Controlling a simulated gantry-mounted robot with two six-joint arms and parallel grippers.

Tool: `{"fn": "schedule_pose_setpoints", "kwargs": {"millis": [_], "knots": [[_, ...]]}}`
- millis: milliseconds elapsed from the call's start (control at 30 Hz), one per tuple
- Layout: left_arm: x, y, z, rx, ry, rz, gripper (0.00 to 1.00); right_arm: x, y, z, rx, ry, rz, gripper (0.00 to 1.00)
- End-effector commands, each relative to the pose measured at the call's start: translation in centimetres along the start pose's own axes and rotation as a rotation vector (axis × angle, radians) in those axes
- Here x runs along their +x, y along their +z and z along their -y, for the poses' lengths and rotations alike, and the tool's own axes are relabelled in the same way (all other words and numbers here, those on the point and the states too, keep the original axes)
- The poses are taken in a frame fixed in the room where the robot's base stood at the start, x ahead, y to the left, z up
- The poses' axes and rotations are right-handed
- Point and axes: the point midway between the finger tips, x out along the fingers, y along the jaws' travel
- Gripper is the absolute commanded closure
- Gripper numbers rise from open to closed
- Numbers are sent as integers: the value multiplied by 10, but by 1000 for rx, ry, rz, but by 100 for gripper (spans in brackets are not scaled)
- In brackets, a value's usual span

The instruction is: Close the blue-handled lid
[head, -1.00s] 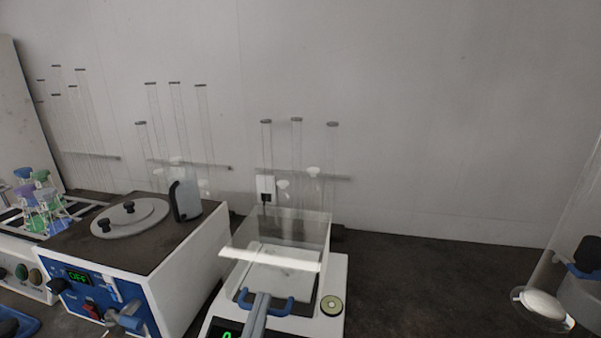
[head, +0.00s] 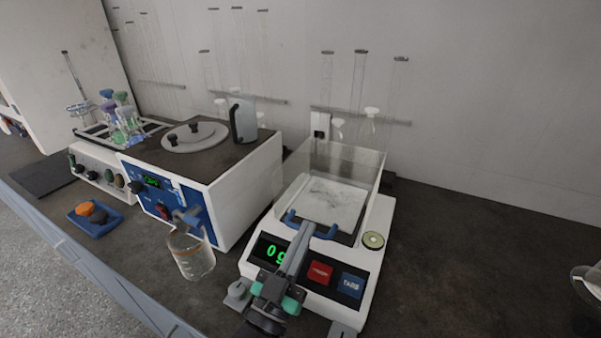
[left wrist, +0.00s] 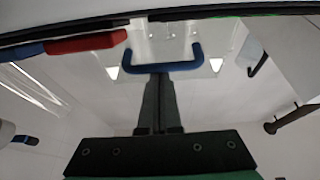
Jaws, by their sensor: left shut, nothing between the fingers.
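The blue-handled lid belongs to the glass chamber on a white balance (head: 377,268). Its blue handle (head: 327,236) is at the chamber's front, above the control panel. The clear panel is hard to make out, so I cannot tell its exact angle. My left gripper (head: 304,228) comes from the front edge, its narrow fingers shut and empty, the tips at the middle of the handle. In the left wrist view the fingertips (left wrist: 159,74) meet the bar of the blue handle (left wrist: 197,52); contact looks likely. My right gripper is out of view.
Left of the balance stands a blue-fronted box (head: 240,185) with a glass beaker (head: 190,258) before it. A blue tray (head: 95,222) and a rack of flasks (head: 150,127) are farther left.

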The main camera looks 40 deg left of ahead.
Motion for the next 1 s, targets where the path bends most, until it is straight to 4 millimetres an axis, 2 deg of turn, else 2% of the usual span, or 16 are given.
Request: {"fn": "schedule_pose_setpoints", "kwargs": {"millis": [33, 233, 367, 700, 800, 1000], "knots": [[-4, 20, 2, 4, -8, 48, 100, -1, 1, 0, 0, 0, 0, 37], [-11, 18, 2, 3, -6, 44, 100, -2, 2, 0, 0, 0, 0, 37], [-33, 15, 1, 2, -3, 30, 100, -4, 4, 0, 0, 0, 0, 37], [-120, -24, -1, 0, 4, 8, 100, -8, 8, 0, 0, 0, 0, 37], [-141, -34, 0, -1, 4, 4, 100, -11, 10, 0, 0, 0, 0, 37], [-156, -45, 0, 1, 0, 3, 100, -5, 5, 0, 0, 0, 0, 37]]}}
